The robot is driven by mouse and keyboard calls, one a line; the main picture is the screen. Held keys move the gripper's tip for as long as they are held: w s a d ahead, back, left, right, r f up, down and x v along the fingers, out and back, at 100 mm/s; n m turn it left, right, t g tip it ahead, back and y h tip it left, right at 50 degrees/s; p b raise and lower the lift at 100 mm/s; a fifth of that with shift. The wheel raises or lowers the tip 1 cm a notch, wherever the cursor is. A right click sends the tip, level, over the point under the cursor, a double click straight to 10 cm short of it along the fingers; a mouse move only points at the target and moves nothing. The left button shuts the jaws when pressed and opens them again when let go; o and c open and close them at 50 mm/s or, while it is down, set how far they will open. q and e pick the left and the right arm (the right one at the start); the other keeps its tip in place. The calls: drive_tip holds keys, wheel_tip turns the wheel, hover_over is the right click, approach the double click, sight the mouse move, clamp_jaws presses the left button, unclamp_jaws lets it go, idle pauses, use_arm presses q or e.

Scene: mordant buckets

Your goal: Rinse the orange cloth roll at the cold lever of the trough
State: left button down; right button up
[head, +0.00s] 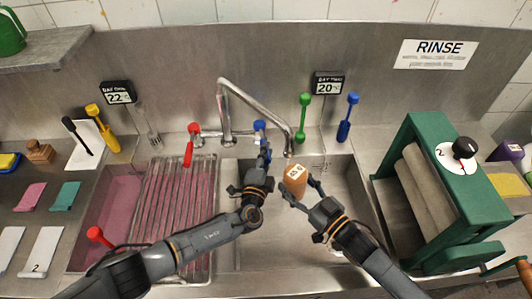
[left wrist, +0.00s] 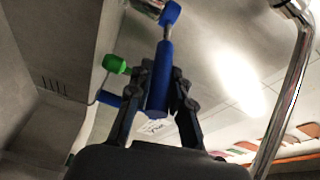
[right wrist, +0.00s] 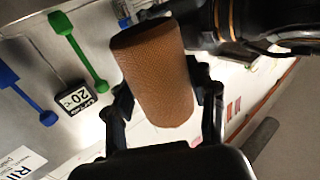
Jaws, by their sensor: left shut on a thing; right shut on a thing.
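The orange cloth roll (head: 295,180) is held upright over the right basin of the trough (head: 300,250), just under the spout (head: 289,152). It fills the middle of the right wrist view (right wrist: 158,75). My right gripper (head: 299,190) is shut around it. My left gripper (head: 265,153) is shut on the blue cold lever (head: 260,127) beside the tap. The lever's blue handle (left wrist: 160,80) sits between the fingers in the left wrist view. I cannot make out running water. The red lever (head: 188,153) stands free on the left.
A wire rack (head: 175,190) covers part of the left basin, which holds pink liquid (head: 115,205). A green roller press (head: 455,185) stands at the right. Green (head: 304,115) and blue (head: 347,118) tools stand behind the basin. Signs read 22 (head: 118,93) and 20 (head: 329,84).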

use_arm(q)
drive_tip(key=shift+a, duration=0.1)
drive_tip(key=shift+a+m+g+h, duration=0.3)
drive_tip(key=shift+a+m+h, duration=0.35)
drive_tip(key=shift+h, duration=0.45)
drive_tip(key=c, duration=1.6)
unclamp_jaws()
drive_tip(key=o, duration=0.4)
